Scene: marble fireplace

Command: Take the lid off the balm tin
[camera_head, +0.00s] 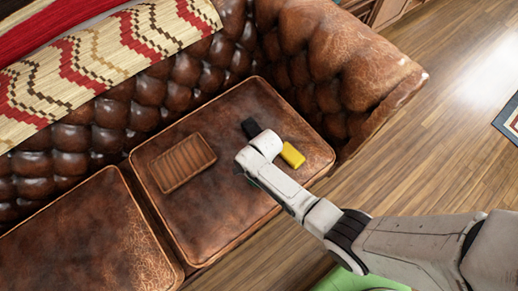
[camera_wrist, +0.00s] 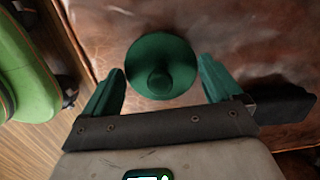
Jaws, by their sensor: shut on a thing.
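The balm tin's round dark green lid (camera_wrist: 178,73), with a small knob in its middle, shows in the wrist view above the brown leather seat. My gripper (camera_wrist: 161,78) has its two green fingers at either side of the lid and is shut on it. The tin's body is hidden beneath the lid, so I cannot tell whether the two touch. In the head view my gripper (camera_head: 243,170) is over the seat cushion, between the brown tray and the yellow block, and my wrist hides the tin.
A brown ribbed tray (camera_head: 183,162) lies left of my gripper on the leather cushion (camera_head: 225,225). A black object (camera_head: 251,128) and a yellow block (camera_head: 293,155) lie close by my wrist. The tufted sofa back and armrest (camera_head: 340,60) rise behind and right. The cushion's front is clear.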

